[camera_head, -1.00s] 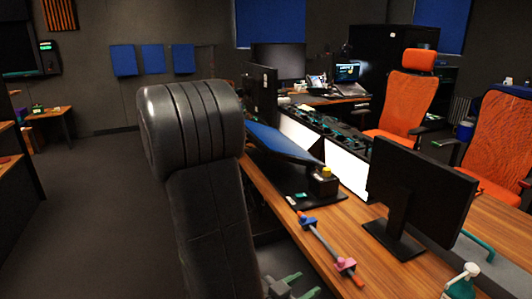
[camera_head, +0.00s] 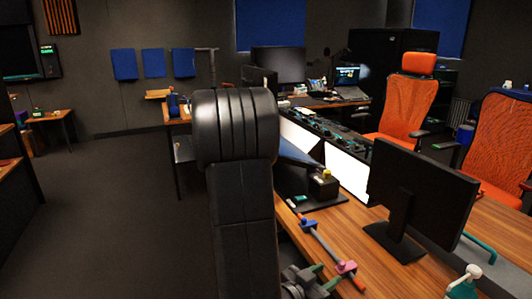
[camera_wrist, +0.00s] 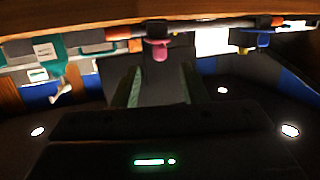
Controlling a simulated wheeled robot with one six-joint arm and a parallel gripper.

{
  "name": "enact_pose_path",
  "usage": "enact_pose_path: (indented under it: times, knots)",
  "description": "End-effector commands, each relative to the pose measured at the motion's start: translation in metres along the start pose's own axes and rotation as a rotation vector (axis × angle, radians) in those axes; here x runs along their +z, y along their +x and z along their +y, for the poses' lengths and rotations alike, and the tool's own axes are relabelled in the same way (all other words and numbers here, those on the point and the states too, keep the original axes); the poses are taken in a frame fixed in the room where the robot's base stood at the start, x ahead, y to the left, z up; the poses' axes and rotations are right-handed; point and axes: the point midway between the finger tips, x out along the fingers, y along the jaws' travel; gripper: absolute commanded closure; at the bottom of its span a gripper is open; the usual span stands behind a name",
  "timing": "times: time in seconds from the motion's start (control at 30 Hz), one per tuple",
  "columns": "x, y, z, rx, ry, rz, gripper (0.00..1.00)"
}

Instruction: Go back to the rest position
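My gripper (camera_head: 318,280) is low in the head view, just off the near edge of the wooden desk and partly cut by the frame. In the wrist view, its two green fingers (camera_wrist: 159,86) stand apart with nothing seen between them. A black block with a yellow top (camera_head: 325,185), perhaps the trackball unit, sits on the desk beyond my gripper. My dark arm link stands upright in the head view and hides part of the desk's left side.
A bar with a blue and a pink clamp (camera_head: 326,242) lies along the desk's near edge, close to my gripper. A black monitor (camera_head: 422,195) stands right of it, with a white-and-teal object (camera_head: 465,281) in front. Orange chairs (camera_head: 407,108) are behind. The floor at left is clear.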

Motion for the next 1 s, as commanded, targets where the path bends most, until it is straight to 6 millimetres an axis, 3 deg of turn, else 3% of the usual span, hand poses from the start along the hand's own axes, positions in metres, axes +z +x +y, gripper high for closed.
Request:
enact_pose_path:
  times: [0.43,0.5,1.0]
  knots:
    - [0.0,0.056,0.002,0.005,0.002,0.001,0.61]
    - [-0.009,0.054,0.001,-0.001,0.007,-0.025,0.61]
    - [-0.021,0.056,0.002,-0.013,0.061,-0.195,0.61]
